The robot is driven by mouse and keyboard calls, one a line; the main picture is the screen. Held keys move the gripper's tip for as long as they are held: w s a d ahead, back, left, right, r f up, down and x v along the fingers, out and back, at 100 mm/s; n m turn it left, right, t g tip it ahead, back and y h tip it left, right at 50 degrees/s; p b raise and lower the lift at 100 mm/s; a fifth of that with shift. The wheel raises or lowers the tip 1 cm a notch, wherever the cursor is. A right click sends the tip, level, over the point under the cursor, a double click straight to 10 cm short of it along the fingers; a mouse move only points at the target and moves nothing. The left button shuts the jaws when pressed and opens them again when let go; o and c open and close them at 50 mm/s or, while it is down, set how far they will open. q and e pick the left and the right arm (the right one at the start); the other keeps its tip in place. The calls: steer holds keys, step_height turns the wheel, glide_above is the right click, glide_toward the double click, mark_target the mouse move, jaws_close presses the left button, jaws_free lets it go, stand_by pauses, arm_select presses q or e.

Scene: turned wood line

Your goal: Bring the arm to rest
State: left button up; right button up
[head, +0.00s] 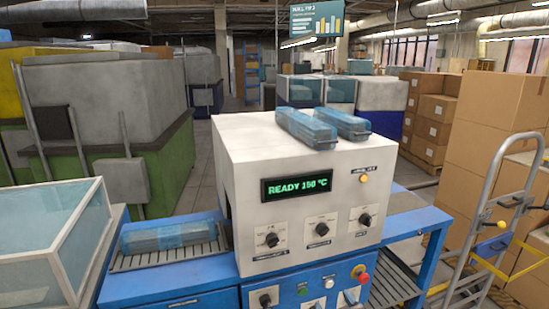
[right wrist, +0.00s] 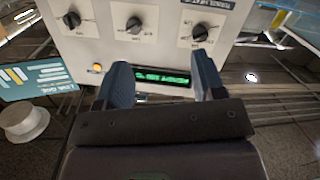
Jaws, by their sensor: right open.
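In the right wrist view my right gripper (right wrist: 163,72) is open. Its two blue-grey fingers are apart with nothing between them. They point toward the front of a white machine, whose green-lit display shows behind and between them; this view is upside down. I cannot make out the right gripper clearly in the head view. The white machine (head: 285,228) stands in the middle of the head view, with its display (head: 297,187) reading "READY 150 °C". My left gripper is in neither view.
Two blue wrapped packs (head: 306,129) (head: 341,124) lie on top of the machine. Another pack (head: 168,236) lies on the roller infeed at left. A clear-sided bin (head: 60,245) is at front left. A hand truck (head: 507,215) and stacked cartons (head: 500,110) stand at right.

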steer(key=s+d+f+m+g+h, duration=0.1)
steer(key=s+d+f+m+g, duration=0.1)
steer(key=s+d+f, duration=0.5)
steer(key=s+d+f+m+g+h, duration=0.2)
steer(key=s+d+f, duration=0.5)
steer(key=s, duration=0.9)
steer(key=shift+s+f+m+g+h, duration=0.25)
steer(key=shift+f+m+g+h, duration=0.05)
steer(key=shift+f, duration=0.45)
